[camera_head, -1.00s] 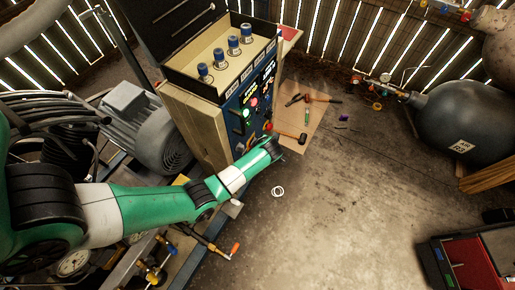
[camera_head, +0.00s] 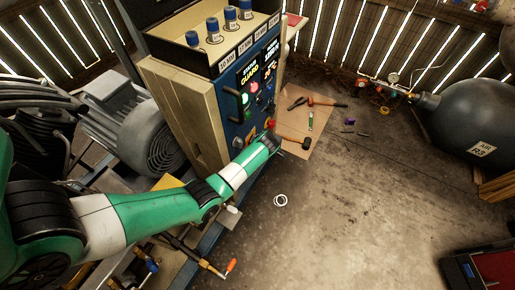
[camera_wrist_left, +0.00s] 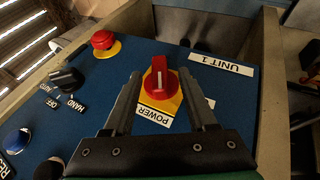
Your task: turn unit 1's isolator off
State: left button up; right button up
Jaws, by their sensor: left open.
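Unit 1's isolator is a red rotary knob (camera_wrist_left: 160,82) on a yellow plate, set in the blue panel (camera_wrist_left: 120,60) of the compressor cabinet. A white line on the knob runs roughly up and down in the left wrist view. A POWER label (camera_wrist_left: 153,116) sits beside the plate and a UNIT 1 label (camera_wrist_left: 221,62) is near the panel edge. My left gripper (camera_wrist_left: 160,77) is open, one finger on each side of the knob; I cannot tell whether they touch it. In the head view my left gripper (camera_head: 270,141) is at the panel's low front corner. My right gripper is not in view.
On the panel are a red mushroom button (camera_wrist_left: 103,39), a black HAND/OFF/AUTO selector (camera_wrist_left: 67,79) and a blue button (camera_wrist_left: 16,143). A board with tools (camera_head: 318,118) lies on the floor behind the gripper. A grey motor (camera_head: 135,120) stands left of the cabinet.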

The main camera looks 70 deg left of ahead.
pick_arm(q)
jog(key=shift+x, duration=0.75)
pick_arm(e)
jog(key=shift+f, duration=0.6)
pick_arm(q)
jog(key=shift+c, duration=0.3)
grip_shut()
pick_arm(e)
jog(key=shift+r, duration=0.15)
